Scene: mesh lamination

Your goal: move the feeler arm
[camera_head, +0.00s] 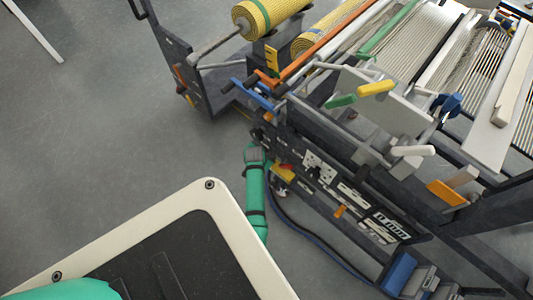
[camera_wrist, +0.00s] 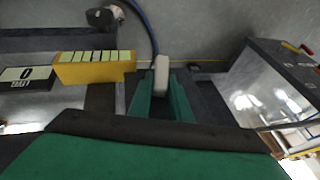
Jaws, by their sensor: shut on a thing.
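My gripper (camera_wrist: 161,92) shows green in the wrist view, its two fingers shut around a pale grey, rounded bar end, the feeler arm (camera_wrist: 161,72). The bar end stands up between the fingertips; the rest of it is hidden by the fingers. In the head view, my green arm reaches up to the near side of the dark machine frame. My gripper is partly hidden there, and I cannot make out the feeler arm in that view.
In the wrist view, a yellow block (camera_wrist: 95,68) with pale marks and a black-and-white plate (camera_wrist: 28,78) lie left of my gripper. A blue cable (camera_wrist: 146,24) runs behind. In the head view, a yellow mesh roll (camera_head: 268,14) sits atop; grey floor (camera_head: 110,130) is clear at left.

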